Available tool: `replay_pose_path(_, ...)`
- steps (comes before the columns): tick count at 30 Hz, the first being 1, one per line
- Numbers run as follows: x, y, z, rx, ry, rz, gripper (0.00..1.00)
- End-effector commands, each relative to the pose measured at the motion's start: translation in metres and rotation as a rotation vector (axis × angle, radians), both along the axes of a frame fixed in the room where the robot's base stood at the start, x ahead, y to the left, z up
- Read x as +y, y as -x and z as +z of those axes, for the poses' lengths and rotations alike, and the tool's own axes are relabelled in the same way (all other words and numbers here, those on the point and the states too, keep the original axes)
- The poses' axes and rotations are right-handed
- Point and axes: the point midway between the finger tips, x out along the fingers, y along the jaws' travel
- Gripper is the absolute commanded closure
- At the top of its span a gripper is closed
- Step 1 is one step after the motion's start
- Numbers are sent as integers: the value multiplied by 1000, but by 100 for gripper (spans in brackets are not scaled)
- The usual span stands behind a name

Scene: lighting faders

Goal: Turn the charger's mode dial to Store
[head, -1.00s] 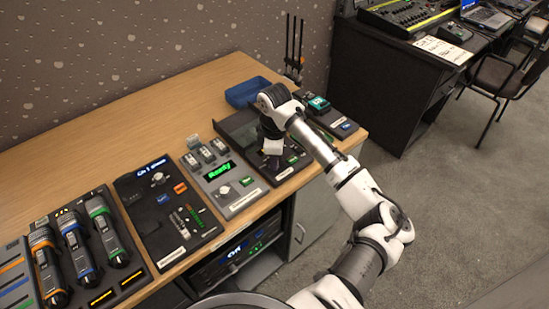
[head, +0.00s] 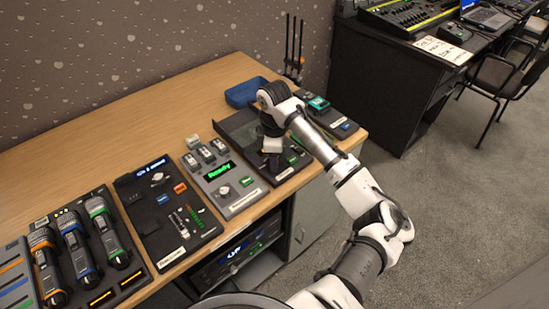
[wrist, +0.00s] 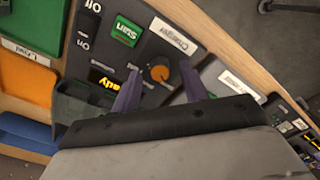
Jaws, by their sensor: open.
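The charger is a dark panel (head: 238,125) on the counter, with a "Charger" label (wrist: 174,36) in the wrist view. Its mode dial is a round orange knob (wrist: 159,73) with a paler pointer line. Lettering around the dial is too small to read. A green "Start" button (wrist: 126,31) and a yellow "Ready" display (wrist: 103,80) are near it. My gripper (wrist: 160,80) is open, with one purple finger on each side of the dial; I cannot tell whether they touch it. In the head view my gripper (head: 271,146) hides the dial.
An on/off switch (wrist: 88,25) sits beside the Start button. A blue bin (head: 246,92) stands behind the charger. A grey device (head: 218,174) with a green "Ready" display is to its left, and another dark panel (head: 336,121) is to its right.

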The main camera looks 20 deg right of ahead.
Motion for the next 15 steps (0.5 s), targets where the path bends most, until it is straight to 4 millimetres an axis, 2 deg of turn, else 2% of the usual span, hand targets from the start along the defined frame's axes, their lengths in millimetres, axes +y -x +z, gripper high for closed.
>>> replay_pose_path(5, 0, -1, 32, -5, 2, 1, 56)
replay_pose_path(12, -1, 0, 90, -4, 6, 0, 56)
replay_pose_path(15, -1, 0, 106, -2, 4, 1, 56)
